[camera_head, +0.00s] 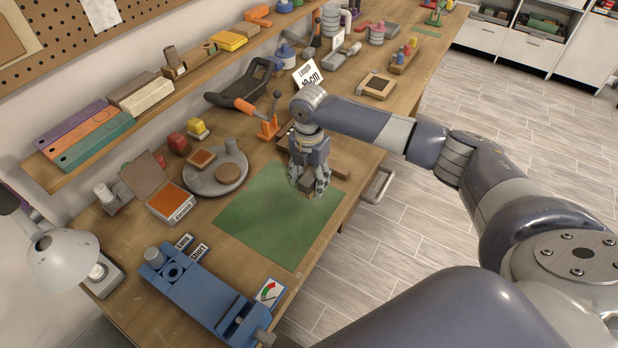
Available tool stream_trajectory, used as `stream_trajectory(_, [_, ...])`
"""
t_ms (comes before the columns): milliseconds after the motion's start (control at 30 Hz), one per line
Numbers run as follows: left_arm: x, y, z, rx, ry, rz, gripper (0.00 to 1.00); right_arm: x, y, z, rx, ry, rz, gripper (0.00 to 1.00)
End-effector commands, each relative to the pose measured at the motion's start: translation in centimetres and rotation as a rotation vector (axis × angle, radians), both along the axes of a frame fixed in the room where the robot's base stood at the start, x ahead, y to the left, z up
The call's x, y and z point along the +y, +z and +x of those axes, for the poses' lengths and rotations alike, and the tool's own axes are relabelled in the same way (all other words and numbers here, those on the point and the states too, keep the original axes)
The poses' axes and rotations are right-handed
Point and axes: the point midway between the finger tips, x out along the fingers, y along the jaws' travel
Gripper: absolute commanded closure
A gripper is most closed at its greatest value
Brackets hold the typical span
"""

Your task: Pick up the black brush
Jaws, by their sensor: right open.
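My right gripper (310,190) points down over the far right part of a green mat (262,228) on the workbench. Its fingers are apart. A small dark grey-brown block shows among the fingers, mostly hidden by them; I cannot tell whether it is the black brush or whether the fingers touch it. I make out no other clear black brush. My left gripper is not in view.
A blue vise-like tool (200,295) lies at the near edge. A round grey tray (238,160) stands left of the mat. An orange-based toggle clamp (268,128) and a black tool (238,86) stand behind. The mat's near part is clear.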

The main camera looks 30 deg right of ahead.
Motion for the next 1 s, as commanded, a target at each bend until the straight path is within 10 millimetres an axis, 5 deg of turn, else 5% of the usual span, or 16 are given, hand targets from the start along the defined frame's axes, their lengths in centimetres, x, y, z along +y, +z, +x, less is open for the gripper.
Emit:
stream_trajectory(167, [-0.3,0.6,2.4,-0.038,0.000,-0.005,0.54,0.0,-1.2,0.0,0.000,0.001,-0.001,0.47])
stream_trajectory(367, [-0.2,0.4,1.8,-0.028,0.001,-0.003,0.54,0.0,-1.3,0.0,-0.001,0.001,-0.001,0.49])
stream_trajectory(600, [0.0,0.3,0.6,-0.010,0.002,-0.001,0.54,0.0,-1.2,0.0,-0.001,0.001,-0.001,0.99])
stream_trajectory(1000, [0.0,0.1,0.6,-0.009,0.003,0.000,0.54,0.0,-0.8,0.1,-0.004,0.001,0.000,1.00])
